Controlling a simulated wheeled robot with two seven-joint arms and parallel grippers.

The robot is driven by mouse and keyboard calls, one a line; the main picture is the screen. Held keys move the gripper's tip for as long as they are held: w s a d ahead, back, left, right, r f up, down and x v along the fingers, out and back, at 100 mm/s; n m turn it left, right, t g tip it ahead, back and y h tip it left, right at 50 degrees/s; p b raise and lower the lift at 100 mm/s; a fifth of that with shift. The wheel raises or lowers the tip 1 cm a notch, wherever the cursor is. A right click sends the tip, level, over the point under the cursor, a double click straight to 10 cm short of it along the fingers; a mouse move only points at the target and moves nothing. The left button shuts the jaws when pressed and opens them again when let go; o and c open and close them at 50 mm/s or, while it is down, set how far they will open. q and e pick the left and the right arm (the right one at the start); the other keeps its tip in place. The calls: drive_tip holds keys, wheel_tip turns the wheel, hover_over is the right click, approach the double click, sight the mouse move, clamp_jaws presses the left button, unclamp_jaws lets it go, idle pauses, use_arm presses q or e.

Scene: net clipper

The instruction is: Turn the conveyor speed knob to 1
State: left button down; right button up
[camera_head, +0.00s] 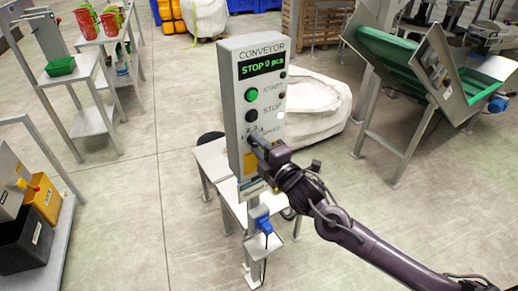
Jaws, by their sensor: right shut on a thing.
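The conveyor control box (238,118) stands upright on a post in the middle of the head view. Its display (262,69) reads "STOP 0 pcs". The knob's pointer setting cannot be read. My left gripper is not in view.
A green conveyor (392,50) on metal legs stands at the back right. A white sack (318,105) lies behind the box. The floor left of the box is clear.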

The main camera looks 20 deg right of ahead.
drive_tip(key=shift+n, duration=0.3)
drive_tip(key=o, duration=1)
drive_tip(key=shift+s+d+f+b, duration=0.1)
drive_tip(key=shift+s+f+b, duration=0.1)
drive_tip(key=shift+s+b, duration=0.15)
drive_tip(key=shift+b+v, duration=1.25)
drive_tip(key=shift+v, duration=2.25)
drive_tip(key=shift+r, duration=0.15)
